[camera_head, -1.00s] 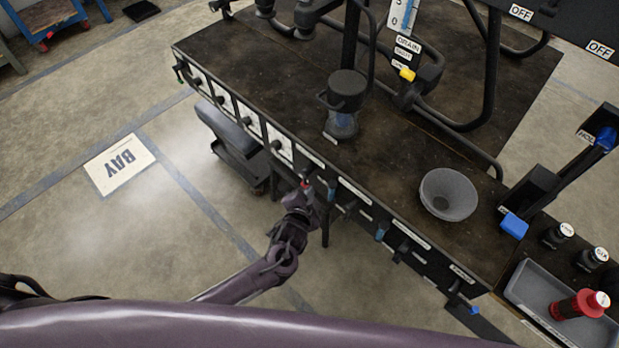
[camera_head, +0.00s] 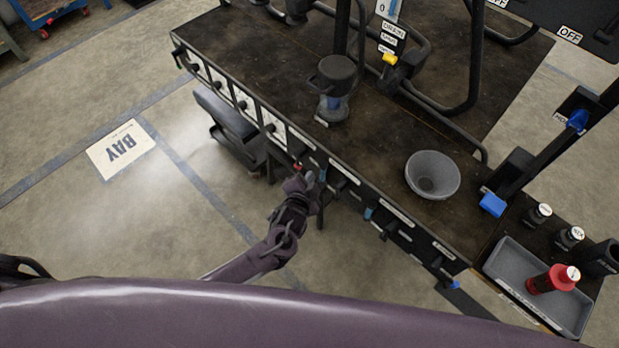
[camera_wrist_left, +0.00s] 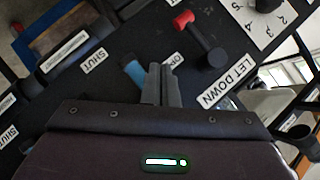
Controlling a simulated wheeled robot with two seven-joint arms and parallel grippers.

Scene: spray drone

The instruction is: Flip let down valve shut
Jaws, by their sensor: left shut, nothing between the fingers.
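The front panel of the dark bench carries a LET DOWN label (camera_wrist_left: 228,80), seen in the left wrist view. Beside it is a black lever with a red tip (camera_wrist_left: 184,19), which also shows in the head view (camera_head: 298,168). An ON label (camera_wrist_left: 172,59) and a SHUT label (camera_wrist_left: 95,62) are nearby. A blue handle (camera_wrist_left: 134,72) is just left of my fingers in the wrist view. My left gripper (camera_wrist_left: 162,84) is shut and empty, between the blue handle and the LET DOWN label. I cannot tell if it touches the panel. My right gripper is not in view.
The bench top (camera_head: 390,130) holds a dark-lidded jar (camera_head: 333,90) and a grey bowl (camera_head: 432,176). A grey tray (camera_head: 510,262) with a red bottle (camera_head: 552,279) is at the right. Several other handles line the front panel.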

